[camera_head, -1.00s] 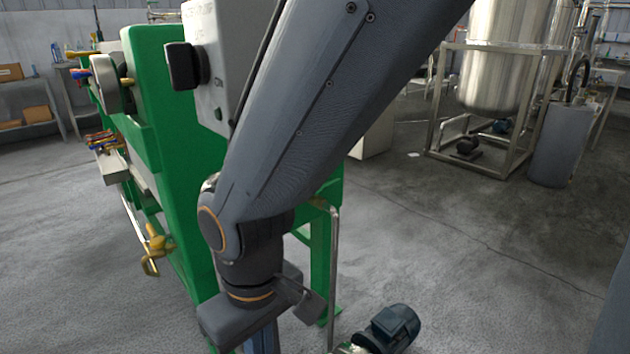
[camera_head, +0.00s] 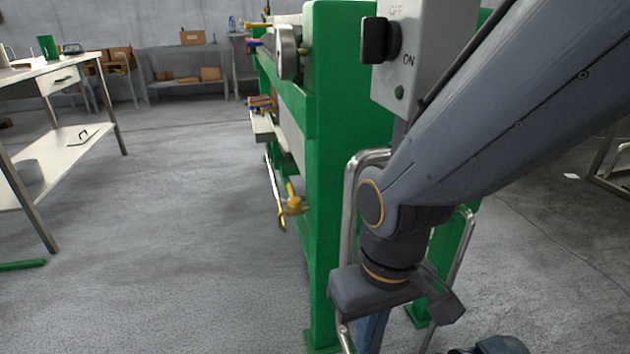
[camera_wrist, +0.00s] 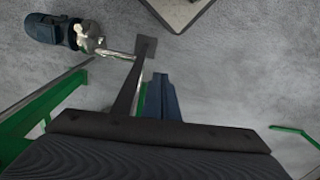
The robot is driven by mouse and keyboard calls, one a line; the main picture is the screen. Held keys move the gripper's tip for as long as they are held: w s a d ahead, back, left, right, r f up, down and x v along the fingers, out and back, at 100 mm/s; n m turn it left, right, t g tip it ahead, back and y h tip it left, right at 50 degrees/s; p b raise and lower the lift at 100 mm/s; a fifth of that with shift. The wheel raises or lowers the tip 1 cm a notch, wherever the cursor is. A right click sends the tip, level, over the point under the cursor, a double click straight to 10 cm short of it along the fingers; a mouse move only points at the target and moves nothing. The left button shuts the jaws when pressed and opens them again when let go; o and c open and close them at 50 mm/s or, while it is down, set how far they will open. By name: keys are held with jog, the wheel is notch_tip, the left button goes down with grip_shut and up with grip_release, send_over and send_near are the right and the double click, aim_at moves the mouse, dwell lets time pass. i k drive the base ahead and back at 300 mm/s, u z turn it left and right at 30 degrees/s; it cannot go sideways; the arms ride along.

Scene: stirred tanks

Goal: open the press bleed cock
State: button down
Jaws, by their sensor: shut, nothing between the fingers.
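The green press (camera_head: 335,150) stands in the middle of the head view, seen from its end. A yellow brass cock (camera_head: 291,203) sits low on its left side and looks like the bleed cock; its lever setting is too small to read. My gripper (camera_head: 372,335) points down at the near end of the press, right of the cock and apart from it. In the wrist view my gripper (camera_wrist: 161,92) shows as blue-grey fingers over the floor, shut and empty. The cock does not show in the wrist view.
A grey switch box (camera_head: 412,60) with a black knob is mounted on the press. Bent metal pipes (camera_head: 350,190) stand close beside my arm. A blue motor (camera_wrist: 42,28) lies on the floor nearby. A white workbench (camera_head: 70,150) stands left; the floor between is open.

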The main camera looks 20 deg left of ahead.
aim_at(291, 192)
jog(key=k, duration=0.5)
jog(key=u, duration=0.75)
jog(key=i, duration=0.75)
jog(key=z, duration=0.15)
